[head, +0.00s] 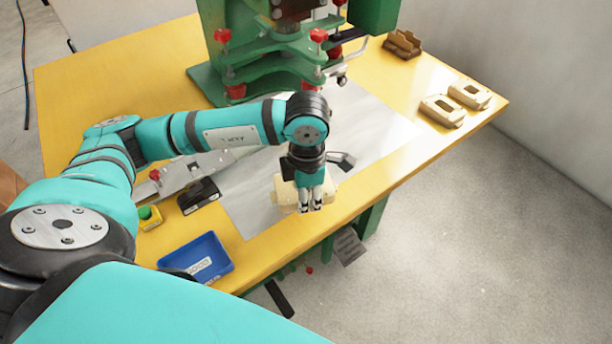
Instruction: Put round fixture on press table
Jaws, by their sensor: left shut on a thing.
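My left gripper (311,196) points down near the front edge of the yellow press table (110,75). It is shut on a cream-coloured fixture (284,194), whose outline is partly hidden by the fingers, so I cannot tell if it is round. The fixture is over the front of the grey sheet (372,122) on the table; I cannot tell whether it touches it. The green press (270,66) stands at the back of the table. My right gripper is not in view.
Two cream fixtures (443,111) with oblong openings and a brown fixture (402,44) lie along the right side. A blue bin (207,243), a black item (198,195) and a green button box (149,217) are at the front left. The sheet's right part is clear.

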